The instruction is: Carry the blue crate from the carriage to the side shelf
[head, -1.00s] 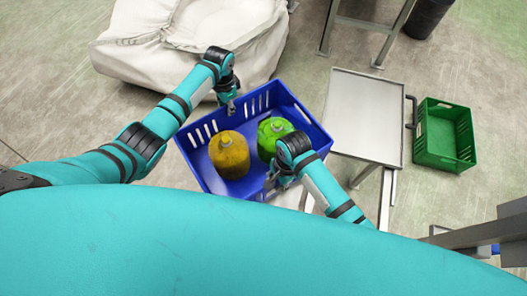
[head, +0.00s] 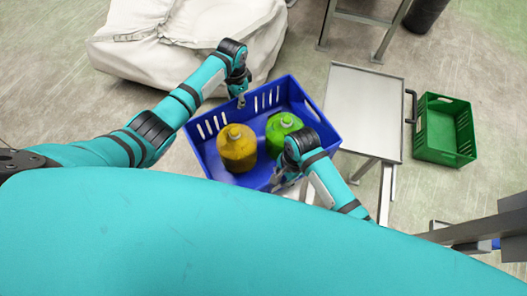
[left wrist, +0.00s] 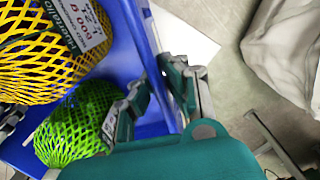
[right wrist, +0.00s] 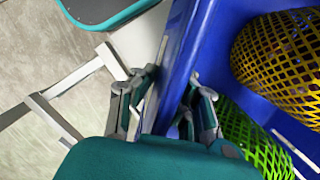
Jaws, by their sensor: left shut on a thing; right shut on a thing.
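The blue crate (head: 318,122) is in the middle of the head view, holding a yellow netted item (head: 237,148) and a green netted item (head: 283,133). My left gripper (head: 241,101) is shut on the crate's far wall; the left wrist view shows its fingers astride that wall (left wrist: 125,45). My right gripper (head: 280,182) is shut on the near wall, which runs between its fingers in the right wrist view (right wrist: 180,75). The crate's underside is hidden. A pale metal table (head: 365,105) stands just right of the crate; I cannot tell whether it is the side shelf.
A green crate (head: 440,132) sits right of the table. White sacks (head: 185,40) lie behind my left arm. A metal frame (head: 365,22) and a dark bin (head: 427,14) stand at the back. Grey floor is open between them.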

